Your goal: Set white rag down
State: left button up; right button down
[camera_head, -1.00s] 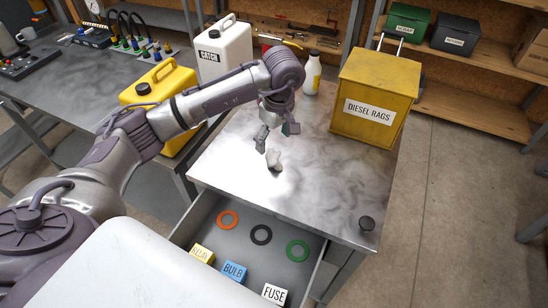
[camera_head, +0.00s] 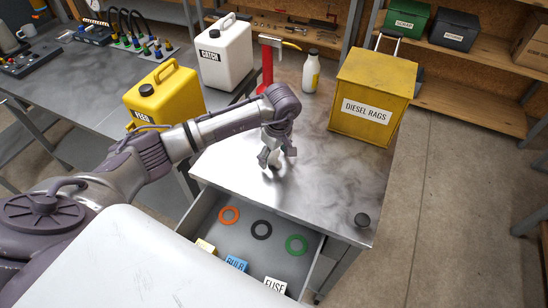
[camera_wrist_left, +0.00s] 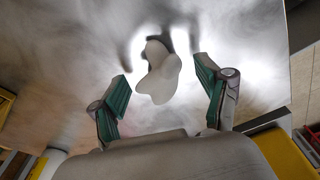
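The white rag (camera_head: 273,163) is a small crumpled clump on the metal workbench top (camera_head: 330,200), left of the yellow bin. It also shows in the left wrist view (camera_wrist_left: 158,75), between the fingers. My left gripper (camera_head: 277,156) is low over the rag, with its fingers spread on either side of it. In the left wrist view the green finger pads of the gripper (camera_wrist_left: 161,72) stand well apart, with visible gaps to the rag. The gripper partly hides the rag in the head view. My right gripper is not in view.
A yellow DIESEL RAGS bin (camera_head: 372,95) and a white bottle (camera_head: 311,72) stand at the back. An open drawer (camera_head: 208,205) holds three rings and labelled boxes. The bench's right part is mostly clear.

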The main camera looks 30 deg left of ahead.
aim_at(274, 154)
pick_arm(q)
jog(key=c, duration=1)
jog(key=shift+w+r+b, duration=0.1)
jog(key=shift+r+b, duration=0.3)
jog(key=shift+r, duration=0.25)
jog(key=shift+c, duration=0.2)
notch_tip(274, 154, up, 3)
jog(key=shift+f+b, duration=0.2)
jog(key=shift+b, duration=0.5)
jog(key=s+d+r+b, duration=0.1)
jog(key=d+r+b, duration=0.1)
jog(key=d+r, duration=0.3)
jog(key=s+d+r+b, duration=0.1)
jog(key=d+r+b, duration=0.1)
jog(key=d, duration=0.5)
jog(key=s+a+r+m, duration=0.1)
jog(key=s+a+m, duration=0.1)
jog(key=s+m, duration=0.3)
jog(key=s+a+r+m+t+h, duration=0.1)
jog(key=s+a+m, duration=0.2)
jog(key=m, duration=0.6)
jog(key=shift+s+r, duration=0.3)
jog(key=shift+s, duration=0.8)
